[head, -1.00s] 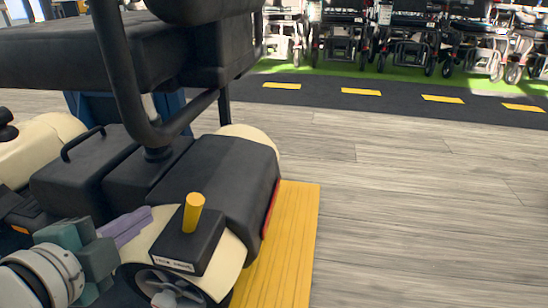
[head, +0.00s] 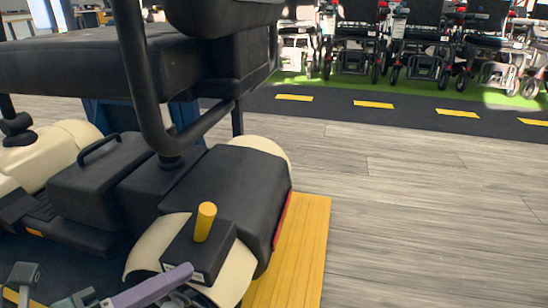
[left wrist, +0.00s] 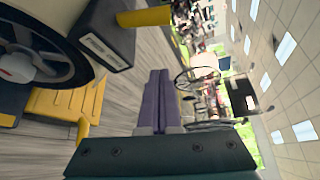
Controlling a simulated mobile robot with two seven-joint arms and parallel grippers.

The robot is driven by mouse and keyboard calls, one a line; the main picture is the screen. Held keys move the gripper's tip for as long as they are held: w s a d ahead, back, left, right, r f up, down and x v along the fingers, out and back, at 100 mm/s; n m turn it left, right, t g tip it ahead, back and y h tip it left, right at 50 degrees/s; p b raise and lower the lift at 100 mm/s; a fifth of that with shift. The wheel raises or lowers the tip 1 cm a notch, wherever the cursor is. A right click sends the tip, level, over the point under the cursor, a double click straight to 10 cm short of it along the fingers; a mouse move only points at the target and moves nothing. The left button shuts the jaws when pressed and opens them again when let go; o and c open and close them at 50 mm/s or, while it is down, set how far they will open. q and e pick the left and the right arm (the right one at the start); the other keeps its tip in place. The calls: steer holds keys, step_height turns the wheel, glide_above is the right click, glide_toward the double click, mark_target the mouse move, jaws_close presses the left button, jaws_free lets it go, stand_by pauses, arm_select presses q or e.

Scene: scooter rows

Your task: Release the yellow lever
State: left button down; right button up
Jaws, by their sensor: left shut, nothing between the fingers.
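The yellow lever (head: 204,222) is a short round peg standing up, tilted slightly right, from a black box (head: 215,252) by the scooter's rear wheel. In the left wrist view the lever (left wrist: 145,17) sticks out sideways from the labelled box (left wrist: 106,38). My left gripper (head: 186,271) has purple fingers, shut and empty. In the head view its tips are below the lever, in front of the box's lower part. In the left wrist view the tips (left wrist: 158,74) are apart from the lever. My right gripper is not in view.
The scooter's black seat (head: 90,62) and curved armrest tube (head: 140,85) stand above and behind the lever. A yellow ribbed plate (head: 300,245) lies by the wheel. The wooden floor (head: 430,200) to the right is clear. Several wheelchairs (head: 420,45) stand at the back.

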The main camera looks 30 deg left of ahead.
mark_target(204, 225)
arm_select(q)
steer(key=w+b, duration=0.1)
steer(key=w, duration=0.2)
steer(key=w+b, duration=0.1)
steer(key=w, duration=0.1)
steer(key=w+b, duration=0.1)
steer(key=w, duration=0.2)
steer(key=shift+w+a+f, duration=0.25)
steer(key=shift+w+f, duration=0.05)
steer(key=shift+w, duration=0.05)
steer(key=shift+s+a+r+b, duration=0.1)
steer(key=shift+a+r+b, duration=0.15)
steer(key=shift+a, duration=0.3)
steer(key=shift+d, duration=0.1)
